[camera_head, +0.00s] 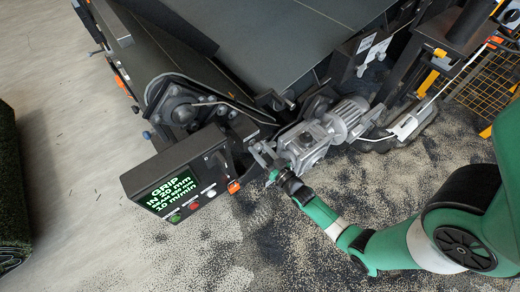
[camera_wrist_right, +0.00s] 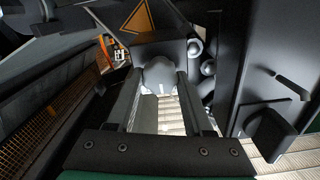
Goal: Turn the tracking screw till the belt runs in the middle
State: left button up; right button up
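The dark conveyor belt (camera_head: 270,45) runs across the top of the head view; its position on the roller cannot be told. My right gripper (camera_head: 261,156) is low beside the machine frame, between the control box and the grey gear motor. In the right wrist view its two fingers (camera_wrist_right: 159,90) stand apart. A rounded grey knob-like head (camera_wrist_right: 158,74) shows between their far ends, possibly the tracking screw. I cannot tell whether the fingers touch it. My left gripper is not in view.
A control box (camera_head: 172,190) shows green text including "GRIP", "IN 20 mm" and "10 m/min". A grey gear motor (camera_head: 305,143) is close to my right gripper. A bearing block (camera_head: 180,108) sits at the belt's corner. Dark granules litter the floor.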

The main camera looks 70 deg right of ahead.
grip_shut()
jog(key=shift+m, duration=0.4)
jog(key=m+p, duration=0.1)
jog(key=m, duration=0.2)
jog(key=shift+m, duration=0.3)
jog(key=m, duration=0.5)
jog(key=shift+d+p, duration=0.1)
jog(key=shift+p, duration=0.3)
jog(key=m, duration=0.4)
jog(key=shift+f, duration=0.1)
jog(key=m, duration=0.3)
jog(key=shift+m+p, duration=0.35)
jog(key=shift+m, duration=0.05)
jog(key=m, duration=0.6)
jog(key=shift+f, duration=0.15)
jog(key=shift+m, duration=0.4)
